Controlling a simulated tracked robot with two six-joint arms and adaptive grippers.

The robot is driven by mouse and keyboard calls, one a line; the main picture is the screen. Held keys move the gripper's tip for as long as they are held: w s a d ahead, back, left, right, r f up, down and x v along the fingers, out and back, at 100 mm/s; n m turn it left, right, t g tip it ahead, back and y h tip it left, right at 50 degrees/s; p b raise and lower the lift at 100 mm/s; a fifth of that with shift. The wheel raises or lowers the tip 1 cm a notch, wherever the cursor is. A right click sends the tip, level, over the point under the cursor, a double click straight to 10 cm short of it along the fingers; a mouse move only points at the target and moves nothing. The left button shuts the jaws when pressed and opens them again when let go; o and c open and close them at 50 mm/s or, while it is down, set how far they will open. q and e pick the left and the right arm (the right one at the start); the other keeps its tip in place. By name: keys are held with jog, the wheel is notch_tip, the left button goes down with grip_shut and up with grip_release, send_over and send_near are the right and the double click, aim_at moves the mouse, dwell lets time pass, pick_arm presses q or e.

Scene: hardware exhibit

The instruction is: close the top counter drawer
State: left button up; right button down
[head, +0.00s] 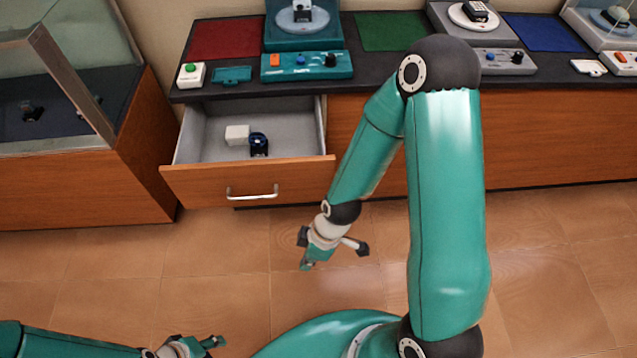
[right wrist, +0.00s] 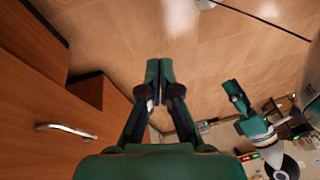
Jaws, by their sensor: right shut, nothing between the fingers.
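The top counter drawer (head: 290,172) stands pulled out from the counter in the head view, with a silver handle (head: 252,193) on its wooden front. A white block (head: 237,134) and a dark blue and black item (head: 258,143) lie inside. My right gripper (head: 307,265) is in front of the counter, right of and nearer to me than the drawer front, apart from it. In the right wrist view its fingers (right wrist: 159,72) are together and empty, and a handle (right wrist: 66,130) shows at left. My left gripper (head: 217,342) is low in the head view; its finger opening is unclear.
The dark countertop (head: 385,77) carries red, green and blue mats and several devices, including a teal control box (head: 308,65). A glass display case (head: 60,90) on a wooden base stands at left. The tiled floor (head: 150,255) before the drawer is clear.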

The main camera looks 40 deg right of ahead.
jog(key=w+d+r+t+h+b, duration=0.25)
jog(key=d+r+b, duration=0.2)
jog(key=d, duration=0.25)
jog(key=w+d+r+t+h+b, duration=0.1)
jog(key=w+d+r+t+b, duration=0.3)
jog(key=d+r, duration=0.25)
jog(key=b, duration=0.2)
send_near(313, 181)
notch_tip(313, 181, down, 4)
jog(key=a, duration=0.2)
jog(key=shift+w+d+n+y+b, duration=0.1)
jog(key=shift+w+d+n+b, duration=0.15)
jog(key=shift+w, duration=0.25)
jog(key=shift+w+d+y+b, duration=0.1)
jog(key=shift+w+d, duration=0.25)
jog(key=shift+w, duration=0.15)
jog(key=shift+w+d+n+y+b, duration=0.1)
jog(key=shift+w+d+n+b, duration=0.15)
jog(key=shift+w, duration=0.25)
jog(key=shift+d, duration=0.1)
